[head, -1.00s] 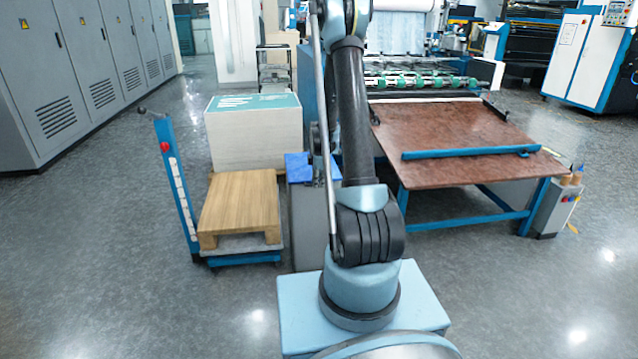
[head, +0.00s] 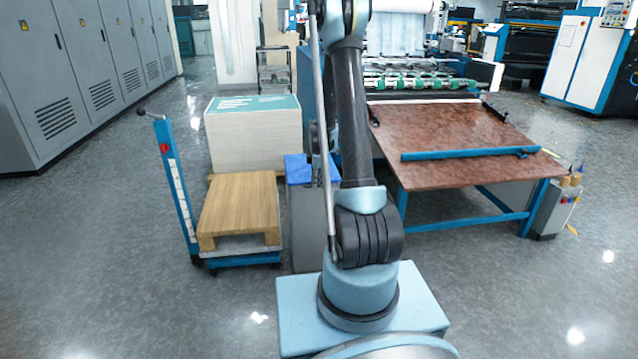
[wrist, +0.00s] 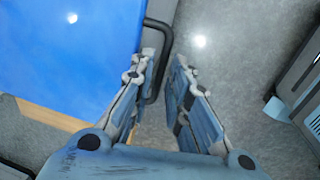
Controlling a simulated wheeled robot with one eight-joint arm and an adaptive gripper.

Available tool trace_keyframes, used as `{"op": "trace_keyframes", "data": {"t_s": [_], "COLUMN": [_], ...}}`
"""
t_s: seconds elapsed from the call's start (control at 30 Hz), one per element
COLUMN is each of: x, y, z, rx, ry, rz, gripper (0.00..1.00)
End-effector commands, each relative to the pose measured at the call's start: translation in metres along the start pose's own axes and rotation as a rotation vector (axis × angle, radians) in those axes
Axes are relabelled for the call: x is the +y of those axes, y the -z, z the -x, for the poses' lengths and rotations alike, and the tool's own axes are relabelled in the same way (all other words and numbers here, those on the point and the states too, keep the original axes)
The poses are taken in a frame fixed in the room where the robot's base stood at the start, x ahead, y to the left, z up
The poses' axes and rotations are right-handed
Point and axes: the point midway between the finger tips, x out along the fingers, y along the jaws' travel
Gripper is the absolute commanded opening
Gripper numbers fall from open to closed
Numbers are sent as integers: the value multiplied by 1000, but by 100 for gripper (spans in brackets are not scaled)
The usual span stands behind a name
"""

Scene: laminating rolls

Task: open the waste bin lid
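The waste bin is a grey box (head: 307,230) with a blue lid (head: 297,172), standing left of my arm in the head view. The lid looks shut on top of it. In the wrist view the lid (wrist: 65,60) fills the upper left, with a dark bar handle (wrist: 168,38) along its right edge. My gripper (wrist: 162,62) is open and empty. Its fingertips are on either side of the handle in the picture, the left one overlapping the lid edge. I cannot tell whether they touch the handle. In the head view my arm mostly hides my gripper.
A pallet truck with a wooden pallet (head: 240,205) stands left of the bin, with a board stack (head: 253,140) behind. A brown-topped table (head: 460,150) is to the right. Grey cabinets (head: 75,85) line the far left. The floor in front is open.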

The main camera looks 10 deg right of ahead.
Motion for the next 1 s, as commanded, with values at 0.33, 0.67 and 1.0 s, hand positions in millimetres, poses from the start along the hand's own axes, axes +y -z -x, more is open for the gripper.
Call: {"op": "trace_keyframes", "data": {"t_s": [0.33, 0.67, 1.0], "x": [0, 0, 0], "y": [0, 0, 1], "z": [18, 63, 105], "rx": [0, 0, 0], "ry": [0, 1, 1], "rz": [0, 0, 1], "gripper": [16, 16, 16]}}
